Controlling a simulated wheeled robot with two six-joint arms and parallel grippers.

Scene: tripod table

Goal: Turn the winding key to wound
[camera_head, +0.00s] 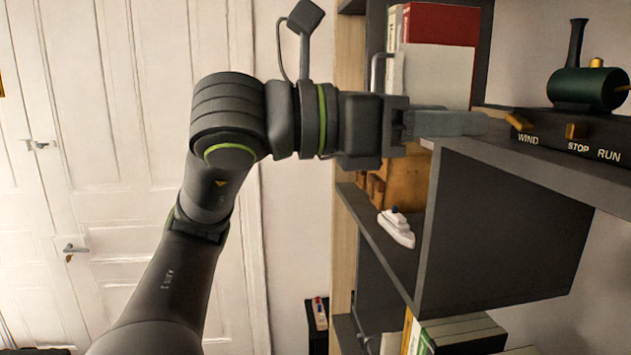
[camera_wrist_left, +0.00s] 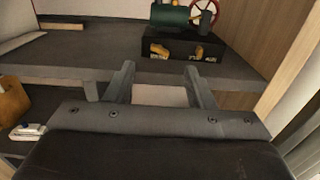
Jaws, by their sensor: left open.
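The brass winding key (camera_head: 519,121) sits above the WIND label on the dark base (camera_head: 555,138) of a toy steam engine. In the left wrist view the key (camera_wrist_left: 158,50) is on the front of the base, seen between the tips and beyond them. A second brass knob (camera_head: 576,131) sits above STOP, left of RUN; it also shows in the wrist view (camera_wrist_left: 197,52). My left gripper (camera_head: 472,123) is open and empty, its fingers pointing at the key from the left, apparently short of it. My right gripper is not in view.
The engine's green boiler (camera_head: 588,89) stands on the base, on the grey shelf (camera_head: 500,150). Books (camera_head: 440,45) stand behind my gripper. A white toy boat (camera_head: 397,228) is on a lower shelf. A wooden panel (camera_wrist_left: 285,45) rises at the right in the wrist view.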

